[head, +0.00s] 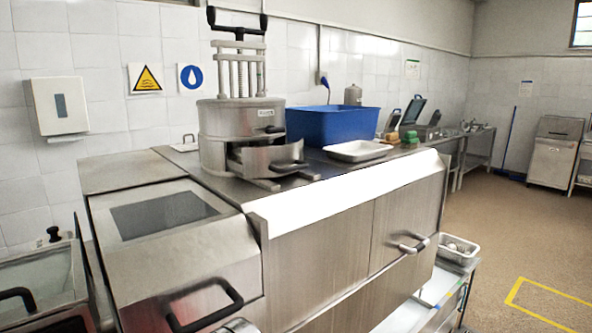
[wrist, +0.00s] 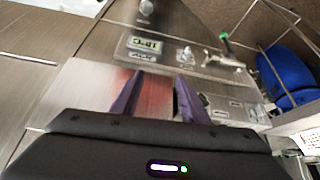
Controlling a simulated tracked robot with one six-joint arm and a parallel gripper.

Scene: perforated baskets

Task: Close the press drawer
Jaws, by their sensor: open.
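The steel press (head: 232,124) stands on the counter in the head view, a round drum with a tall screw frame and a dark top handle. Its drawer (head: 262,159) is at the base and sticks out toward the front right, with a dark gap into its inside. The drawer's handle (head: 290,167) points outward and is dark. My gripper (wrist: 160,76) shows in the wrist view with two purple fingers apart and nothing between them. It faces a steel panel, away from the press, which is not in the wrist view.
A blue bin (head: 328,126) and a shallow metal tray (head: 357,151) stand right of the press. The steel counter (head: 330,235) has handles that jut out in front. The wrist view shows a digital display (wrist: 146,43), knobs and a blue object (wrist: 290,75). Open floor lies at right.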

